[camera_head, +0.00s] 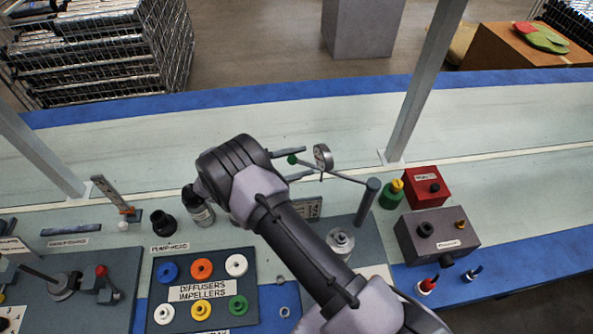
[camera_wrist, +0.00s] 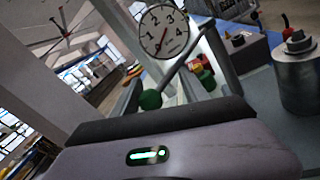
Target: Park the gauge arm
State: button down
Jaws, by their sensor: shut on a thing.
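The gauge arm is a thin rod (camera_head: 348,178) running from a dark upright post (camera_head: 367,204) to a round dial gauge (camera_head: 323,157), with a green knob (camera_head: 292,160) at its free end. The arm stands out to the left of the post, above the bench. My gripper (camera_head: 305,161) has its two dark fingers on either side of the green knob and is shut on it. In the wrist view the green knob (camera_wrist: 150,99) shows just past my gripper's dark edge, with the white dial (camera_wrist: 164,31) behind it. The exact finger contact is hidden there.
A metal cylinder (camera_head: 341,243) stands left of the post's foot. A green and yellow piece (camera_head: 391,194), a red box (camera_head: 427,187) and a grey box (camera_head: 436,236) stand right. A tray of coloured rings (camera_head: 203,322) lies front left. The bench behind is clear.

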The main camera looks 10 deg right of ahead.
jog(key=shift+w+d, duration=0.3)
jog(key=c, duration=1.1)
grip_release()
jog(key=shift+d, duration=0.1)
jog(key=shift+c, duration=0.2)
jog(key=shift+w+d+f, duration=0.1)
jog(key=shift+w+d, duration=0.2)
jog(key=shift+d, duration=0.1)
jog(key=shift+a, duration=0.1)
jog(key=shift+a, duration=0.35)
jog(key=s+a, duration=0.1)
jog(key=a, duration=1)
jog(key=shift+s, duration=0.25)
jog(key=shift+a+f, duration=0.1)
jog(key=shift+f, duration=0.05)
